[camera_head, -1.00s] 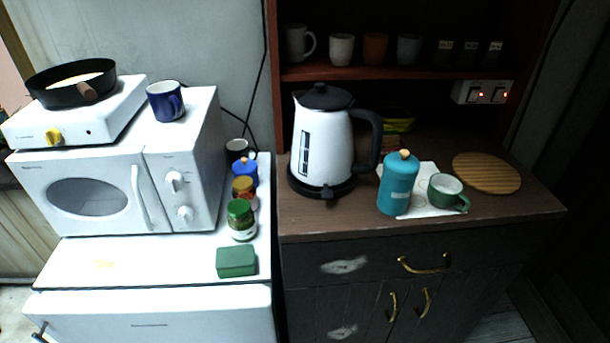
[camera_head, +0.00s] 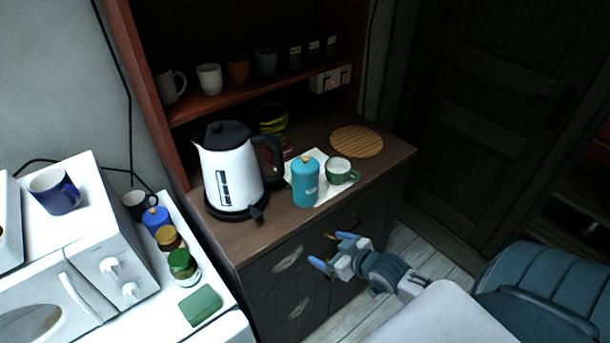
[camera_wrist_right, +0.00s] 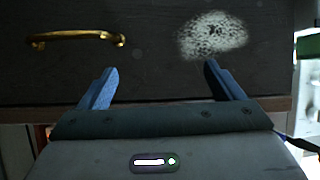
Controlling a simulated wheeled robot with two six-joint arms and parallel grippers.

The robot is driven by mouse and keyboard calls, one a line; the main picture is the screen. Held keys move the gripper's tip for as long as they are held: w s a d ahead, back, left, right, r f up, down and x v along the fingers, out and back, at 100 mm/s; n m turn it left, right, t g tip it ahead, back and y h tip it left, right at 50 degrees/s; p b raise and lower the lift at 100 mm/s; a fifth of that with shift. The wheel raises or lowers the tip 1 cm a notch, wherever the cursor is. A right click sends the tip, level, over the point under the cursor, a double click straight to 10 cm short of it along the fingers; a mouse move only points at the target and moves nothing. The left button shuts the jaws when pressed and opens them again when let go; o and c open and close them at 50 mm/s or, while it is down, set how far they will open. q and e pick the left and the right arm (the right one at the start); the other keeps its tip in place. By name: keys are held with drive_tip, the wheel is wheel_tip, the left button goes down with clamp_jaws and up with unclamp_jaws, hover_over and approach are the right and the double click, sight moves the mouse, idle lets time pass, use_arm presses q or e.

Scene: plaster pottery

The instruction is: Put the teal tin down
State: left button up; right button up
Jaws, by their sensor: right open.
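The teal tin (camera_head: 306,184) with an orange knob on its lid stands upright on the brown cabinet top (camera_head: 262,238), partly over a white sheet, between the kettle and the green cup. My right gripper (camera_head: 332,251) is open and empty, in front of the cabinet and below the level of its top. In the right wrist view its two blue fingers (camera_wrist_right: 160,83) are spread apart, facing the dark drawer front with nothing between them. The tin is not in the right wrist view. My left gripper is in neither current view.
A white kettle (camera_head: 231,173) stands left of the tin and a green cup (camera_head: 341,172) right of it. A round wooden board (camera_head: 357,141) lies behind. A brass handle (camera_wrist_right: 75,38) sticks out from the drawer. A microwave (camera_head: 75,265) and jars stand at left.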

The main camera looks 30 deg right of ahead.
sight(316, 183)
drive_tip(key=w+d+r+t+y, duration=0.1)
drive_tip(key=r, duration=0.3)
drive_tip(key=w+d+r+t+y, duration=0.1)
drive_tip(key=w+r+t, duration=0.1)
drive_tip(key=r, duration=0.3)
drive_tip(key=w+d+r+n+t+y, duration=0.1)
drive_tip(key=w+r, duration=0.1)
drive_tip(key=r, duration=0.3)
drive_tip(key=shift+d+t+p, duration=0.2)
drive_tip(key=shift+t+p, duration=0.15)
drive_tip(key=shift+t, duration=0.05)
drive_tip(key=shift+w+d+r, duration=0.15)
drive_tip(key=shift+w+r, duration=0.05)
drive_tip(key=shift+r, duration=0.1)
drive_tip(key=b+x, duration=0.4)
drive_tip(key=b, duration=0.1)
drive_tip(key=shift+w, duration=0.25)
drive_tip(key=shift+w+a+r+b, duration=0.15)
drive_tip(key=shift+w+a+b, duration=0.1)
drive_tip(key=shift+w+b, duration=0.55)
drive_tip(key=b+x, duration=0.1)
drive_tip(key=x, duration=0.2)
drive_tip(key=shift+w+r+b, duration=0.1)
drive_tip(key=shift+w+b, duration=0.25)
drive_tip(key=shift+b, duration=0.05)
drive_tip(key=shift+w+a, duration=0.25)
drive_tip(key=shift+w, duration=0.15)
use_arm(q)
wheel_tip(316, 183, down, 7)
drive_tip(key=shift+a, duration=0.3)
